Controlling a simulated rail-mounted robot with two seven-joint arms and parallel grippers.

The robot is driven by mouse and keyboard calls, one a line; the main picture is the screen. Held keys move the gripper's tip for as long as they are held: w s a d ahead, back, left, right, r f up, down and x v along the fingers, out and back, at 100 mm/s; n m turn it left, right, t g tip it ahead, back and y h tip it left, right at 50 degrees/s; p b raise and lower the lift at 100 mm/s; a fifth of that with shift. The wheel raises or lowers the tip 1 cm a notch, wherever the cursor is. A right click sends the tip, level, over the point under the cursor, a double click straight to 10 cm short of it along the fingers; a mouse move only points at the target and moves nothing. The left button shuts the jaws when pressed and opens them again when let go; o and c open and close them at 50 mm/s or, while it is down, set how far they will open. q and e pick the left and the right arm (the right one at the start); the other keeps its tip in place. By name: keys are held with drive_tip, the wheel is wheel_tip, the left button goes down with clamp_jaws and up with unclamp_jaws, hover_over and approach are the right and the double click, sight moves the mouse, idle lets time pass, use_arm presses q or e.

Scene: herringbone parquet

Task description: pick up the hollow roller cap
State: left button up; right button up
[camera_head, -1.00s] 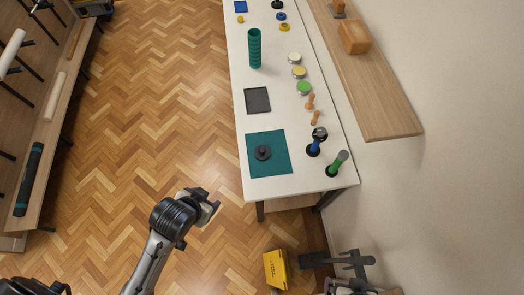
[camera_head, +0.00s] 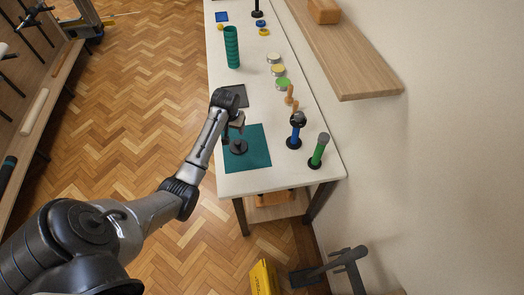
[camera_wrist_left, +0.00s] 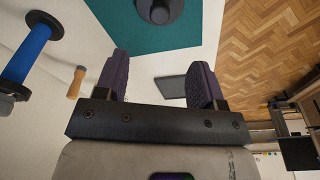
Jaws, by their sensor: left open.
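The hollow roller cap appears to be the dark round flanged piece (camera_head: 238,147) on the teal mat (camera_head: 258,158) near the table's front end. My right gripper is not in view.
A dark tray (camera_head: 240,95) lies behind the mat, partly covered by my arm. Blue-handled (camera_head: 295,133) and green-handled (camera_head: 319,151) upright rollers stand to the right. Wooden pegs, round tins (camera_head: 283,84) and a green tube (camera_head: 232,48) are farther back. A wall shelf (camera_head: 345,60) overhangs the right.

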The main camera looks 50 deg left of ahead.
use_arm(q)
drive_tip(key=b, duration=0.2)
hover_over(238, 142)
drive_tip(key=s, duration=0.2)
drive_tip(key=shift+n, duration=0.3)
drive_tip(key=f, duration=0.7)
drive_tip(key=shift+w+f, duration=0.25)
drive_tip(key=shift+f, duration=0.05)
drive_tip(key=shift+w+f+b, duration=0.1)
drive_tip(key=shift+w+f, duration=0.1)
drive_tip(key=shift+f, duration=0.5)
drive_tip(key=shift+w+f+b, duration=0.1)
drive_tip(key=shift+w+f, duration=0.15)
drive_tip(key=shift+f, duration=0.45)
drive_tip(key=shift+w+f+b, duration=0.1)
drive_tip(key=shift+w+f, duration=0.1)
drive_tip(key=shift+f, duration=0.5)
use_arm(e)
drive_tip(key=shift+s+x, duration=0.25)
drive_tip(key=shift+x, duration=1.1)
use_arm(q)
drive_tip(key=shift+a+f, duration=0.1)
drive_tip(key=shift+f, duration=0.65)
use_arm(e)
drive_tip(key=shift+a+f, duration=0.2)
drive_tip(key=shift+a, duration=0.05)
use_arm(q)
drive_tip(key=shift+w, duration=0.1)
drive_tip(key=shift+c, duration=0.2)
